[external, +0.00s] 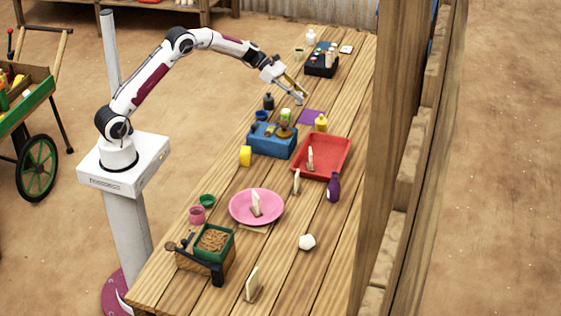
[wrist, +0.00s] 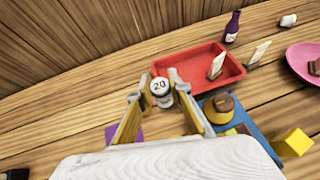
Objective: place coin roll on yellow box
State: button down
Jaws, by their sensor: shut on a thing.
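The coin roll (wrist: 160,87), a small pale cylinder marked "20", is between the fingertips of my gripper (wrist: 156,90) in the wrist view. My gripper is shut on it. In the external view my gripper (external: 299,96) is over the far half of the table, and the roll is too small to make out clearly there. The yellow box (external: 245,156) stands on the table by the near left corner of the blue crate, apart from my gripper. It also shows in the wrist view (wrist: 294,142), at lower right.
The blue crate (external: 263,147) with items on it lies between my gripper and the yellow box. A pink plate (external: 241,209) lies nearer the front.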

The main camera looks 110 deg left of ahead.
jog(key=s+d+r+m+h, duration=0.2)
jog(key=s+d+r, duration=0.1)
jog(key=s+d, duration=0.55)
jog(key=m+g+h, duration=0.2)
jog(key=m, duration=0.1)
send_over(245, 149)
notch_tip(245, 149, down, 2)
jog(key=shift+f, duration=0.1)
jog(key=shift+w+f, duration=0.1)
jog(key=shift+f, duration=3)
jog(key=shift+f, duration=1.85)
jog(key=shift+f, duration=0.1)
